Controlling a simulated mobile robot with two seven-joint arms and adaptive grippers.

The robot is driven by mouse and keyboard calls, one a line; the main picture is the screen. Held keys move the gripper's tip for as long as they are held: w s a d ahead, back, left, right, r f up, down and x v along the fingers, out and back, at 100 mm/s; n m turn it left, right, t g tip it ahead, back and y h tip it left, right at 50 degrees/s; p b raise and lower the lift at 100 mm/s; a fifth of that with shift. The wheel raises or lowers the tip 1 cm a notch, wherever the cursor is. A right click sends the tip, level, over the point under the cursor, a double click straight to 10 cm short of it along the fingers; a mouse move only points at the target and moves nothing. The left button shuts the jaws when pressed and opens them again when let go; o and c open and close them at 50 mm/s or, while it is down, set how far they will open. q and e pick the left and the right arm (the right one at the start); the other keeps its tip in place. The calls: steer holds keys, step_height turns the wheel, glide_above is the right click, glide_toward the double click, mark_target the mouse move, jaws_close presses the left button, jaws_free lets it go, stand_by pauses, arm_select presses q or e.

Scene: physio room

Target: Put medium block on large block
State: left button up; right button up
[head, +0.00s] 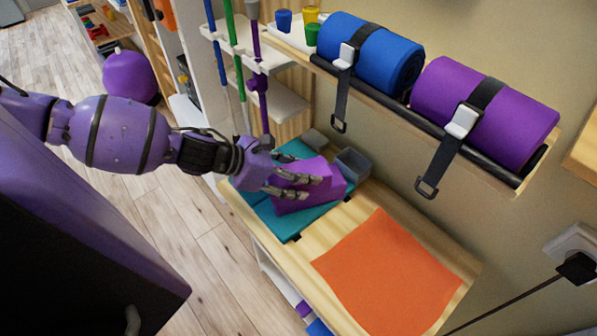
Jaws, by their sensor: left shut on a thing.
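A purple block (335,184) is at the teal mat (287,226) on the wooden bench top. My left gripper (302,186) reaches in from the left and is shut on the purple block, with its fingers over the near side. The fingers hide part of the block. I cannot tell whether it rests on the mat or is slightly raised, nor whether it is the medium or the large block. No second block shows clearly. My right gripper is not in view.
An orange mat (388,275) lies bare at the right of the bench top. Above, a wall shelf holds a blue roll (370,55) and a purple roll (485,108), with straps hanging down.

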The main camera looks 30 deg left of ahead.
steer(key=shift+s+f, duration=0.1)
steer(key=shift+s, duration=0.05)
arm_select(q)
steer(key=shift+f, duration=0.15)
steer(key=o, duration=1.2)
steer(key=shift+r, duration=0.4)
steer(key=p+v, duration=0.4)
steer(key=v, duration=0.8)
steer(key=shift+p, duration=0.4)
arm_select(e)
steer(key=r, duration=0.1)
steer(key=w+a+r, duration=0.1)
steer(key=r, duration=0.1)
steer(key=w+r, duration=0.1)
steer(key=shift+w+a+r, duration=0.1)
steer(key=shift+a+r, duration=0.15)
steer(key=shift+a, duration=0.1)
